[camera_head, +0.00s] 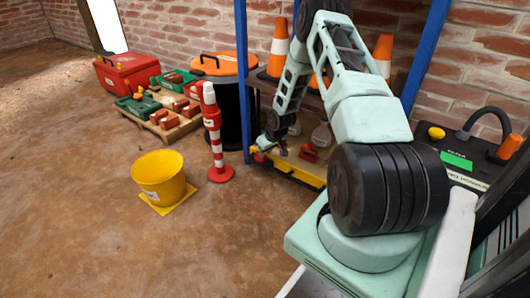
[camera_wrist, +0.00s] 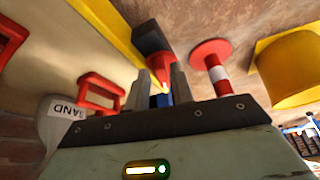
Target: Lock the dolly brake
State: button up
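A red cone-like part (camera_wrist: 152,48), which looks like the brake lever, sits beside a dark block (camera_wrist: 146,36) at the end of a yellow-edged frame (camera_wrist: 105,22) in the wrist view. In the head view the yellow edge (camera_head: 298,176) lies low at the foot of the blue posts. My gripper (camera_wrist: 160,80) is open, its two grey fingers apart, with the red part's narrow tip just beyond and between them. I cannot tell whether they touch. In the head view my gripper (camera_head: 272,143) is low beside the left blue post, small and partly hidden.
A red-and-white post (camera_head: 214,140) and yellow bucket (camera_head: 160,178) stand left of my gripper. An orange-lidded bin (camera_head: 218,65) and traffic cones (camera_head: 279,48) stand behind. Open floor lies front left.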

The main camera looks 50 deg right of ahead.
jog(key=p+v, duration=0.7)
jog(key=v, duration=0.8)
jog(key=shift+r+p, duration=0.25)
jog(key=shift+p, duration=0.1)
jog(key=shift+s, duration=0.1)
